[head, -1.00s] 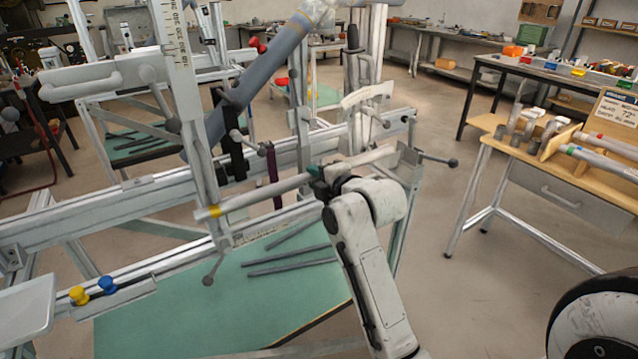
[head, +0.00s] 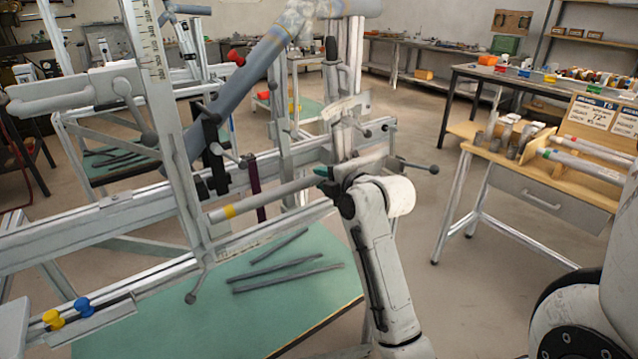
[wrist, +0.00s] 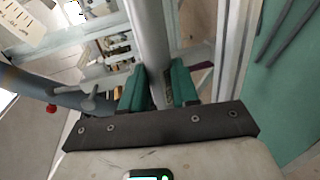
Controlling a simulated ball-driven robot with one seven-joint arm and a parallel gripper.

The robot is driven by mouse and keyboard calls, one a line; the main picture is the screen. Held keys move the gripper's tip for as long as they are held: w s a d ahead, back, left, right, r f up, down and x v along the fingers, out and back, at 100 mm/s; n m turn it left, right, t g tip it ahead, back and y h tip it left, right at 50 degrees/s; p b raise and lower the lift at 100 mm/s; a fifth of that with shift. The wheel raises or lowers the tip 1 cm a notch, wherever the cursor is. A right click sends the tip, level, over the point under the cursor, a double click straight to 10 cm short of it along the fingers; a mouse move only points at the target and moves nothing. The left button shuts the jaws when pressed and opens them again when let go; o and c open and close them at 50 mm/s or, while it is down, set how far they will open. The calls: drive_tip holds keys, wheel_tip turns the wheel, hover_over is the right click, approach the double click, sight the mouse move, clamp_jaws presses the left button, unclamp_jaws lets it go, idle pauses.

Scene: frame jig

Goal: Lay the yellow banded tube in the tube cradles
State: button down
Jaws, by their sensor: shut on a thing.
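The yellow banded tube (head: 272,196) is a grey tube with a yellow band near its left end. It lies roughly level in front of the jig's rail in the head view. My gripper (head: 326,176) is shut on it near its right part. In the wrist view the tube (wrist: 147,35) runs between the green fingers of my gripper (wrist: 158,90). The tube's left end is close to the upright with the scale (head: 165,110). I cannot tell whether the tube touches any cradle; the contact places are hidden or too small.
Dark rods (head: 285,272) lie on the green shelf (head: 150,325) below. A wooden bench (head: 520,172) with more tubes stands at right. Open floor (head: 425,215) lies between.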

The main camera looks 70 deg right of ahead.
drive_tip(key=shift+w+d+b, duration=0.15)
drive_tip(key=shift+w+d, duration=0.25)
drive_tip(key=shift+w, duration=0.35)
drive_tip(key=shift+w+d+b, duration=0.15)
drive_tip(key=shift+w+d, duration=0.2)
drive_tip(key=shift+w, duration=0.35)
drive_tip(key=shift+f+b, duration=0.75)
drive_tip(key=shift+f, duration=0.2)
drive_tip(key=shift+f, duration=0.1)
drive_tip(key=c, duration=0.8)
unclamp_jaws()
drive_tip(key=shift+f, duration=0.1)
drive_tip(key=v, duration=1)
drive_tip(key=shift+s+a+r, duration=0.15)
drive_tip(key=shift+s+r, duration=0.05)
drive_tip(key=shift+s, duration=0.15)
